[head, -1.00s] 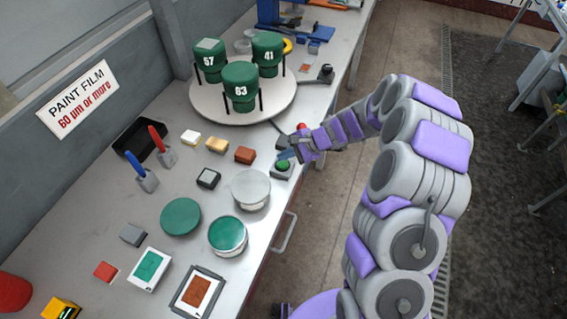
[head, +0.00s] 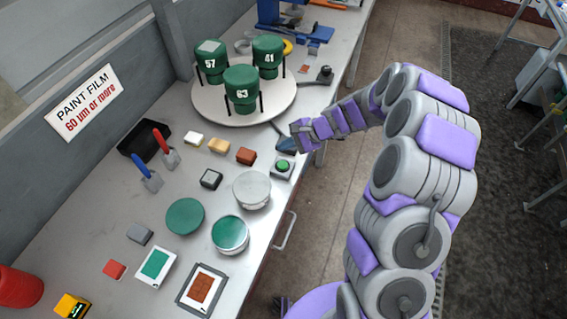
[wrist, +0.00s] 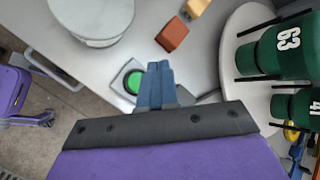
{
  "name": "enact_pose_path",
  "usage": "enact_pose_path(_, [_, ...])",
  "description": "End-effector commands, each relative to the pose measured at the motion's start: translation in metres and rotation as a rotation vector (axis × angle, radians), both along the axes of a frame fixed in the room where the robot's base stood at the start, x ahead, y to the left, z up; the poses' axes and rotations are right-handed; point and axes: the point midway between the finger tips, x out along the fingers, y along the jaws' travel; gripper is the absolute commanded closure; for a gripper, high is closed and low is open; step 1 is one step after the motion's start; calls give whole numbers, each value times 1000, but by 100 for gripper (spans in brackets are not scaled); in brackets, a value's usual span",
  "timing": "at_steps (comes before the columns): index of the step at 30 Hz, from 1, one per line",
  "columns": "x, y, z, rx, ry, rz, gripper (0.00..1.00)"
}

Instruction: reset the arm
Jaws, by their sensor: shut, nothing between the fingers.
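My purple and grey arm reaches over the right edge of the workbench. My gripper (head: 287,143) is above the bench, close to a green push button (head: 283,166) in a grey housing. In the wrist view the blue fingers of my gripper (wrist: 157,72) are together with nothing between them. There the green button (wrist: 133,83) shows just left of the fingertips, partly hidden by them. I cannot tell the exact height of the fingers above the bench.
A round white turntable (head: 215,103) with green cylinders marked 57, 41 and 63 stands behind my gripper. A reddish-brown block (head: 246,156), a white round tin (head: 251,187) and a green-topped tin (head: 230,233) lie to the left. Open floor lies right of the bench.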

Motion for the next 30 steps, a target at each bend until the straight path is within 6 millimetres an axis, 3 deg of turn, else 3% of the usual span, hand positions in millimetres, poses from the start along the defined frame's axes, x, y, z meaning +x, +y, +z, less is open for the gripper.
enact_pose_path(11, [0, 0, 0, 1, 0, 1, 100])
enact_pose_path(16, [-13, 5, 20, -8, -27, 56, 100])
enact_pose_path(22, [-64, 11, 69, -51, -88, 234, 100])
enact_pose_path(30, [-143, -1, 120, -163, -160, 473, 100])
